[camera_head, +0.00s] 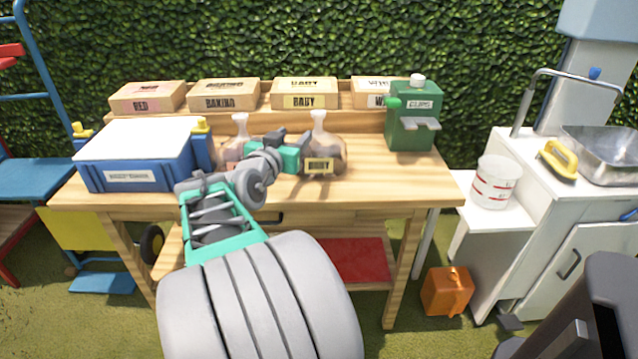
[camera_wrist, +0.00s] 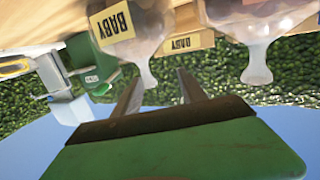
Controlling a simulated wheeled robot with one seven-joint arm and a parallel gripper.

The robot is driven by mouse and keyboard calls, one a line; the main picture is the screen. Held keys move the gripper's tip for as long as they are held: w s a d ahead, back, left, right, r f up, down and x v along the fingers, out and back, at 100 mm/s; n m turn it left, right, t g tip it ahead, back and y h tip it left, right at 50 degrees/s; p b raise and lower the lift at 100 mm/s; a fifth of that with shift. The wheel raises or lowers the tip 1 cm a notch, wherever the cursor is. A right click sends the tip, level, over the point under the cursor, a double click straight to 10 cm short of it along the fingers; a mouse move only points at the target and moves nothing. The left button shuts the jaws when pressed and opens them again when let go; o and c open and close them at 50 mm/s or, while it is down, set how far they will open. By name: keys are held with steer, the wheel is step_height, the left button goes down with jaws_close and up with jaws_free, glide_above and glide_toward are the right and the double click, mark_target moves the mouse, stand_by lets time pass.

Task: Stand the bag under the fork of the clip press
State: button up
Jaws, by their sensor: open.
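A clear, round bag with a narrow upright neck and a yellow BABY label (camera_head: 325,158) stands on the wooden bench. In the wrist view, which is upside down, this bag (camera_wrist: 150,22) has its neck near one fingertip, seemingly beyond it. A second similar bag (camera_head: 237,150) stands to its left, partly behind my arm; it also shows at the right of the wrist view (camera_wrist: 262,45). My gripper (camera_head: 304,139) is open and empty, just left of the labelled bag's upper part. The green clip press (camera_head: 412,128) stands at the bench's right end, its grey fork (camera_head: 421,125) facing front and empty.
A blue cooler box (camera_head: 135,165) takes up the bench's left side. Labelled cardboard boxes (camera_head: 225,94) line the back shelf. Bare bench top lies between the labelled bag and the press. A white cart with a bucket (camera_head: 495,182) stands at the right.

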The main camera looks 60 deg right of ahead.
mark_target(316, 120)
steer(key=shift+m+g+h, duration=0.4)
steer(key=shift+g+h, duration=0.2)
steer(key=shift+h, duration=0.1)
steer(key=s+d, duration=0.1)
steer(key=s+d+r, duration=0.1)
steer(key=s+d, duration=0.1)
steer(key=shift+r, duration=0.15)
steer(key=d, duration=0.4)
steer(key=w+d, duration=0.1)
steer(key=d, duration=0.1)
steer(key=shift+d+f, duration=0.35)
jaws_close()
steer(key=shift+w, duration=0.1)
steer(key=shift+r, duration=0.2)
